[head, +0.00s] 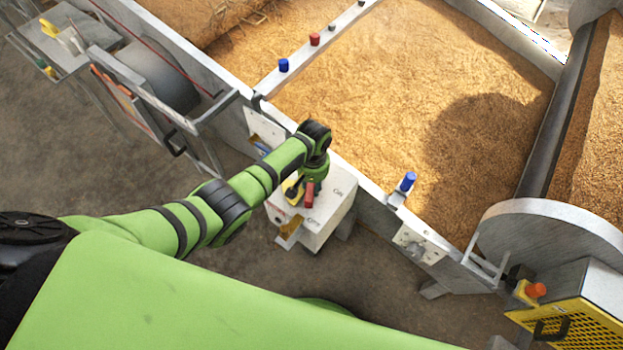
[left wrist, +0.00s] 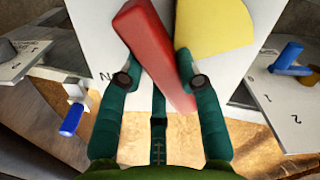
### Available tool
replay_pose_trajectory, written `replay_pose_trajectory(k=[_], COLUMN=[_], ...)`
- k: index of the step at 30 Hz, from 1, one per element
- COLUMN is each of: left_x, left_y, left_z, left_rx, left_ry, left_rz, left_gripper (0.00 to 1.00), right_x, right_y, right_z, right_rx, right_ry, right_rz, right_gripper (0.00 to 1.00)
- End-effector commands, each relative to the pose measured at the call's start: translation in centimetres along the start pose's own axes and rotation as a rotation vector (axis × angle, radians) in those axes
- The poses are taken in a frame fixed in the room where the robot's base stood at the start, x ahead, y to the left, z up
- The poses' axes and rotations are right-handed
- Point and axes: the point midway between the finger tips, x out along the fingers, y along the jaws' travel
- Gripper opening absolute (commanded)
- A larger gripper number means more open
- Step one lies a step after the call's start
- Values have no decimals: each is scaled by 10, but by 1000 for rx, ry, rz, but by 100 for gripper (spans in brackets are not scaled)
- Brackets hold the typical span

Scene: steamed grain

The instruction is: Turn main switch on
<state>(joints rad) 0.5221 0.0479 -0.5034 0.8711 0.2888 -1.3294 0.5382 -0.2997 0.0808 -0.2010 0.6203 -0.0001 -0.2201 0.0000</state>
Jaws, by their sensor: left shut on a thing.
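The main switch is a red handle (head: 309,196) with a yellow disc beside it, on top of a white box (head: 325,222) marked ON and OFF. In the head view the handle's visible end lies near the OFF mark, with ON to its right. My left gripper (left wrist: 161,81) is shut on the red handle, which shows large in the left wrist view (left wrist: 152,45), slanting between the two fingers. The yellow disc (left wrist: 213,30) shows at its right there. In the head view my wrist hides part of the switch. My right gripper is not in view.
A metal-walled bed of grain (head: 410,90) lies behind the box. Blue knob (head: 408,182) and panel (head: 422,243) stand on its wall to the right. A yellow guard (head: 575,325) with an orange knob (head: 536,290) is at the lower right. Bare floor lies in front.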

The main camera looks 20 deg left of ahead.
Motion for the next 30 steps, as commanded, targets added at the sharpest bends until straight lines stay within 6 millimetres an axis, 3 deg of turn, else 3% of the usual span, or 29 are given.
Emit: replay_pose_trajectory(k=[12,30], left_x=[0,1], left_y=[7,10], left_z=[-2,-9], left_rx=[-397,-903], left_ry=[-6,-5], left_rz=[2,-1], left_gripper=[0,0], right_x=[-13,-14], right_y=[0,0], right_z=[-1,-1], right_rx=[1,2], right_ry=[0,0], right_rz=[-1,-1], right_gripper=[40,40])
